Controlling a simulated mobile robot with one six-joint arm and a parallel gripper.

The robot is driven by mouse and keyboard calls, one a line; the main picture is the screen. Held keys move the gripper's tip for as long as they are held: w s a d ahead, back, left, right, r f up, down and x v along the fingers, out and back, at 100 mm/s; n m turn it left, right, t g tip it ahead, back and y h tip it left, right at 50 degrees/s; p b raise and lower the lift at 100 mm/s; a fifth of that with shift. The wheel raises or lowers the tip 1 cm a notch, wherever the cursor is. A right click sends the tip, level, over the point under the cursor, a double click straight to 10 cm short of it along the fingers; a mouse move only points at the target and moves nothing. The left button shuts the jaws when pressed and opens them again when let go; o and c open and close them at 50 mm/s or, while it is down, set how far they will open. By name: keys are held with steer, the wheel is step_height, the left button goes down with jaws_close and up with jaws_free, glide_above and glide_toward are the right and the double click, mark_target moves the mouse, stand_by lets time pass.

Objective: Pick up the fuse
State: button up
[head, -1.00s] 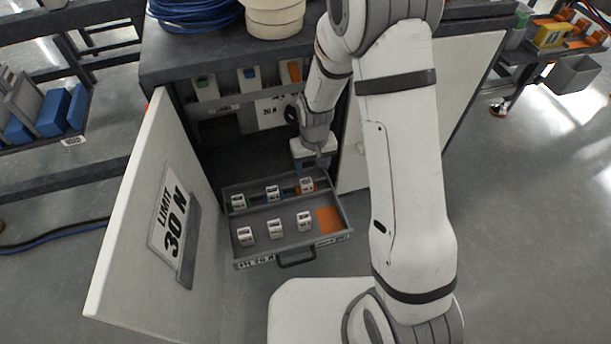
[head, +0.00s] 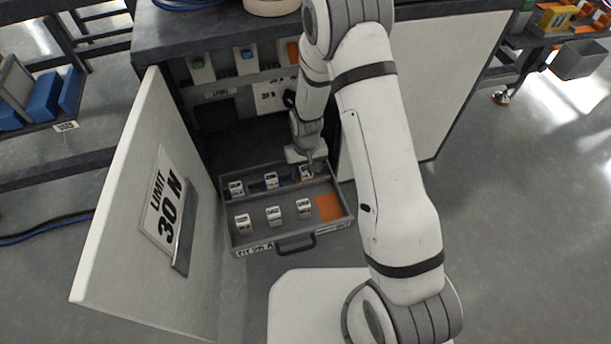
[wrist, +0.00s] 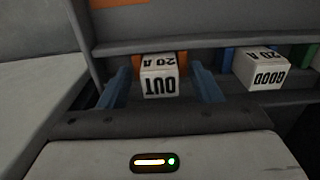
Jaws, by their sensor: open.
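Several small white fuses stand in two rows in an open grey drawer (head: 262,233). The back-right fuse (head: 306,173) is partly hidden by my gripper (head: 307,163) in the head view. In the wrist view this fuse (wrist: 159,82) reads "OUT" and "20 A" upside down and stands before an orange patch. My gripper's blue fingers (wrist: 160,80) are open, one on each side of it, with a gap visible on both sides. A neighbouring fuse (wrist: 261,72), marked "GOOD" and "20 A", stands to the right in the wrist view, outside the fingers.
An open cabinet door (head: 130,215) with a "LIMIT 30 N" sign (head: 163,210) stands left of the drawer. The cabinet's worktop (head: 215,30) overhangs behind. The drawer's front-right slot shows a bare orange patch (head: 329,207). The drawer handle (head: 296,245) sticks out in front.

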steer(key=c, duration=1.1)
steer(key=shift+r, duration=0.1)
